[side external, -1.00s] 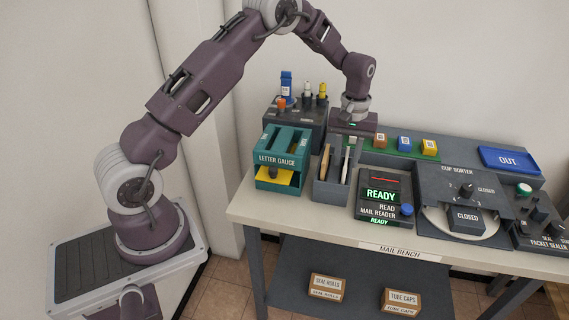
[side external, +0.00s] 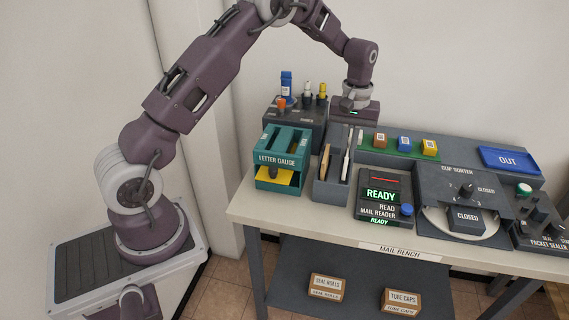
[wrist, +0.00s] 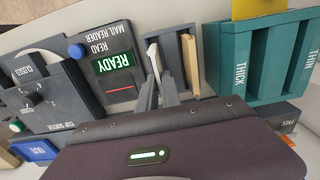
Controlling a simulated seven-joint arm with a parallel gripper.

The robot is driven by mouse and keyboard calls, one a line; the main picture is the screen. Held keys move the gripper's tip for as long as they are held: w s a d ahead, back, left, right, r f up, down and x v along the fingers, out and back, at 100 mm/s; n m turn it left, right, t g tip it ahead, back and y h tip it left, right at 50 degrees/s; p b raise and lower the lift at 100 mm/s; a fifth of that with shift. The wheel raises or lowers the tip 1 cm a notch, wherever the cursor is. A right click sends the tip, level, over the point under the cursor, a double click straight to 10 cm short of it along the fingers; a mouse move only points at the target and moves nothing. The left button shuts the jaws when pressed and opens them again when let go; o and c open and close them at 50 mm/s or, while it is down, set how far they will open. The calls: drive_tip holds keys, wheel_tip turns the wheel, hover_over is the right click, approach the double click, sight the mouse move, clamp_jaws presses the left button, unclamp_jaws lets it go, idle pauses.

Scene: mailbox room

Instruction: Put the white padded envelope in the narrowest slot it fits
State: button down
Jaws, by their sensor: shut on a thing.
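The white padded envelope (side external: 346,165) stands upright in the grey holder (side external: 330,194), beside a tan envelope (side external: 324,162). My gripper (side external: 353,131) is above the holder, shut on the upper part of the white envelope. In the wrist view the grey fingers (wrist: 160,92) reach to the white envelope (wrist: 153,55); its lower part is hidden by the holder. The teal letter gauge (side external: 281,158) stands left of the holder. In the wrist view its top (wrist: 265,55) shows slots, with THICK and THIN labels.
The mail reader (side external: 383,198) is right of the holder and shows READY. A dark tube rack (side external: 297,120) stands behind the gauge. A green strip (side external: 390,147) with small coloured blocks, the cup sorter (side external: 462,185) and a blue OUT tray (side external: 510,160) are farther right.

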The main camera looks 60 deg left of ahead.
drive_tip(key=shift+r, duration=0.8)
wheel_tip(320, 180, up, 14)
drive_tip(key=s+a, duration=1.3)
drive_tip(key=a, duration=0.2)
wheel_tip(320, 180, down, 9)
drive_tip(key=shift+s+a+f, duration=0.15)
drive_tip(key=shift+s+a, duration=0.05)
drive_tip(key=shift+a, duration=0.05)
drive_tip(key=shift+f, duration=0.1)
idle(0.5)
drive_tip(key=shift+f, duration=1.45)
